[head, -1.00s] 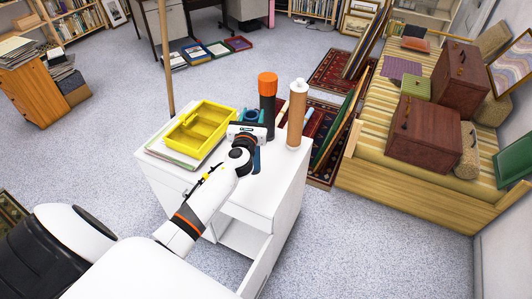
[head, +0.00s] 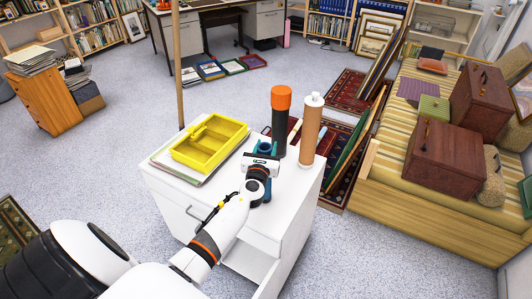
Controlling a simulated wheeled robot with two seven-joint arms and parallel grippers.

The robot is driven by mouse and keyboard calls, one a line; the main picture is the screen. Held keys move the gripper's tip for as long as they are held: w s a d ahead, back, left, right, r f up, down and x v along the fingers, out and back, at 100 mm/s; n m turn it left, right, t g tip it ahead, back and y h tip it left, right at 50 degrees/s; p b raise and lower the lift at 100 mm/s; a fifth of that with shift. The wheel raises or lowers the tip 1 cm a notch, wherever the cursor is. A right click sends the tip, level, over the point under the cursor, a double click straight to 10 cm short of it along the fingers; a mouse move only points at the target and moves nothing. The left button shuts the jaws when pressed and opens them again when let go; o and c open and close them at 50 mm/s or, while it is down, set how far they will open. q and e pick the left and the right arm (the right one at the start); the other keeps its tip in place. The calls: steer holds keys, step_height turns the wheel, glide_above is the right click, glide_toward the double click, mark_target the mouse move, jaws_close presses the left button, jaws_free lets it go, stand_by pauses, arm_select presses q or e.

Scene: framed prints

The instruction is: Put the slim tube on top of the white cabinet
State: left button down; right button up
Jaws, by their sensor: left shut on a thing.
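The white cabinet (head: 220,205) stands in the middle of the head view, its top partly covered. My left gripper (head: 262,163) is over the right part of the top, shut on a slim teal tube (head: 268,190). The tube is roughly upright; its upper end shows above the gripper and its lower part below. The gripper hides its middle. Its foot is at or just above the cabinet top; I cannot tell whether it touches. My right gripper is not in view.
A yellow tray (head: 210,143) on papers covers the top's left part. A dark tube with an orange cap (head: 281,97) and a brown tube with a white cap (head: 311,135) stand behind and right of the gripper. The top's front right is bare.

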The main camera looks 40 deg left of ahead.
arm_select(q)
steer(key=shift+f, duration=0.1)
steer(key=c, duration=0.8)
jaws_free()
steer(key=shift+s+d, duration=0.1)
steer(key=shift+s, duration=0.1)
steer(key=v, duration=1.1)
steer(key=shift+s+d, duration=0.1)
steer(key=shift+s, duration=0.2)
